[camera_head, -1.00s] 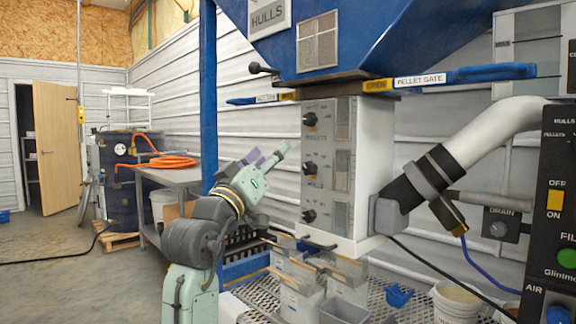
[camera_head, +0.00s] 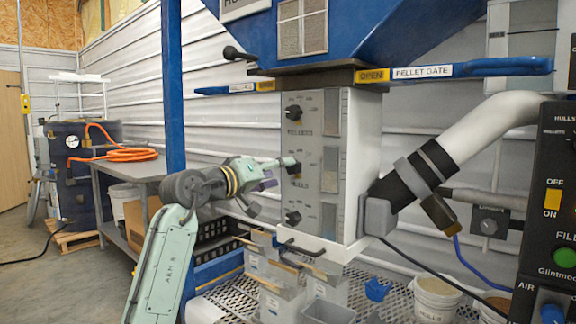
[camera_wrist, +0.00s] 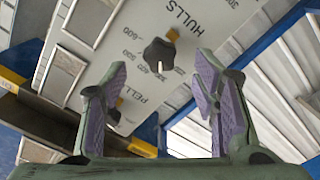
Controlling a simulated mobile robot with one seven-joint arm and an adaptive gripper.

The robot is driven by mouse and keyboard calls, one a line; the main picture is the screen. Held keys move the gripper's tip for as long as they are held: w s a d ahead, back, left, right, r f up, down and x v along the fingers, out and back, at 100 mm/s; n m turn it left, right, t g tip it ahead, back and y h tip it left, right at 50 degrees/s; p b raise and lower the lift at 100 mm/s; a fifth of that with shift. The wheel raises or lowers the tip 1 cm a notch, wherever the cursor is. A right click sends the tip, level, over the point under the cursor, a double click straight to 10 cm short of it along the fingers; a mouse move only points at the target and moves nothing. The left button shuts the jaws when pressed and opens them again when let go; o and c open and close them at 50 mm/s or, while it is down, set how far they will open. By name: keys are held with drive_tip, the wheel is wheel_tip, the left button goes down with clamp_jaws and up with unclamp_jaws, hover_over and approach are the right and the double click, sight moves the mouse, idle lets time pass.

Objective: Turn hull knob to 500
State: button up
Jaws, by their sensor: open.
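The white control panel (camera_head: 305,190) carries black knobs in a column. In the wrist view, a black knob (camera_wrist: 160,55) sits beside the HULLS lettering (camera_wrist: 185,16) with a printed number scale around it. A pale mark on its lower edge seems to point near 400; the exact reading is unclear. My gripper (camera_head: 278,172) is at the panel's left side at about middle-knob height, hiding part of it. In the wrist view my gripper (camera_wrist: 159,63) is open, its purple-padded fingers on either side of the knob in the picture. I cannot tell whether they touch it.
A top knob (camera_head: 294,112) and a bottom knob (camera_head: 293,217) show on the panel. The blue pellet gate handle (camera_head: 500,67) projects above. A pipe (camera_head: 480,130) joins at right. Small bins (camera_head: 280,300) stand below. A metal table (camera_head: 130,170) stands at left.

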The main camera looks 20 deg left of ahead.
sight(291, 168)
drive_tip(key=x, duration=0.4)
drive_tip(key=shift+w+d+p, duration=0.1)
drive_tip(key=shift+w+p, duration=0.25)
drive_tip(key=shift+p, duration=0.05)
drive_tip(key=c, duration=1.2)
drive_tip(key=shift+o, duration=0.2)
